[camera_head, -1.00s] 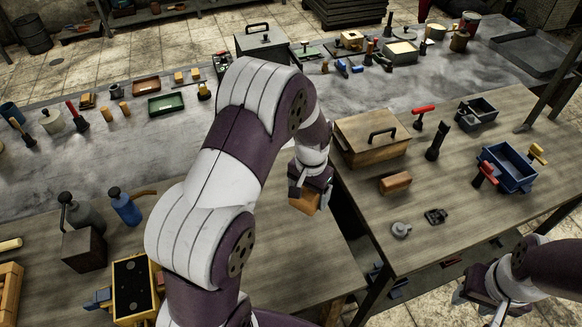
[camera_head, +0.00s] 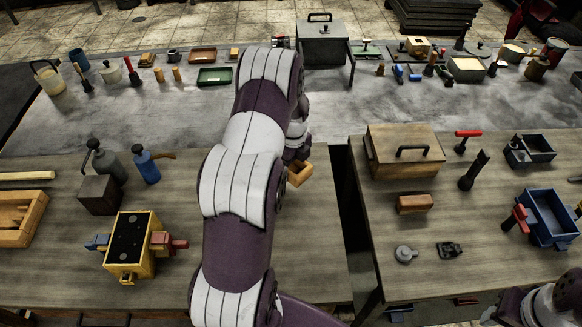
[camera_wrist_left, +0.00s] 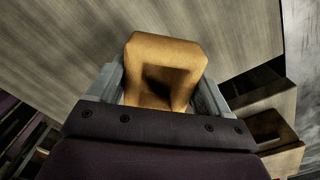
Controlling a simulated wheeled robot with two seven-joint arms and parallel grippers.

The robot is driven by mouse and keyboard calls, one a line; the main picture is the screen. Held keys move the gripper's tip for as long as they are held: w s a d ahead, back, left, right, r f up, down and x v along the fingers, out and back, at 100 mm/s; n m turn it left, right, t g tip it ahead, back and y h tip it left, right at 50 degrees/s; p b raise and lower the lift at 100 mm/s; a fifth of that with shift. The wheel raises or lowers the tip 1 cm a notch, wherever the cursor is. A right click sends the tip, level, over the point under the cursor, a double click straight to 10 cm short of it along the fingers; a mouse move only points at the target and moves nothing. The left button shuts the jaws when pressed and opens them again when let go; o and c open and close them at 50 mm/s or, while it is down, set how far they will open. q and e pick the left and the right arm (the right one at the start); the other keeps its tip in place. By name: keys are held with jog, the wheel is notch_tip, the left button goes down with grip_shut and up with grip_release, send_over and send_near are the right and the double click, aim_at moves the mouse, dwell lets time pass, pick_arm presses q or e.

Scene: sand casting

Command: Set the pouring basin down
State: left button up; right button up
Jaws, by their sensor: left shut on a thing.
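The pouring basin is a small orange-tan block with a square hollow. In the head view the pouring basin (camera_head: 300,174) shows just right of my left forearm, over the right part of the left wooden table. In the left wrist view the pouring basin (camera_wrist_left: 165,50) sits between the two grey fingers. My left gripper (camera_wrist_left: 165,90) is shut on it; in the head view the arm hides most of the gripper. I cannot tell whether the basin touches the table. My right arm shows at the lower right corner of the head view; its fingers are not visible.
A yellow flask (camera_head: 131,262) and a blue bottle (camera_head: 146,168) stand left of the arm. A dark gap (camera_head: 352,220) separates the two wooden tables. A wooden box (camera_head: 385,165) and a wooden block (camera_head: 415,204) are on the right table. The tabletop right of my arm looks clear.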

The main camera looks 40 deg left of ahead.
pick_arm(q)
jog(key=w+a+f, duration=0.1)
jog(key=w+a, duration=0.1)
jog(key=shift+a+f, duration=0.3)
jog(key=shift+f, duration=0.05)
jog(key=shift+a+f+p, duration=0.2)
jog(key=shift+f+p, duration=0.1)
jog(key=shift+p, duration=0.05)
notch_tip(320, 180, down, 4)
jog(key=shift+w+d+r+p, duration=0.1)
jog(key=shift+w+r+p, duration=0.1)
jog(key=shift+p, duration=0.45)
jog(key=shift+f, duration=0.15)
jog(key=shift+s+f+b, duration=0.1)
jog(key=shift+f+b, duration=0.05)
jog(key=shift+b, duration=0.15)
jog(key=o, duration=1.1)
pick_arm(e)
notch_tip(320, 180, up, 2)
jog(key=shift+s+a+r, duration=0.1)
jog(key=shift+s, duration=0.05)
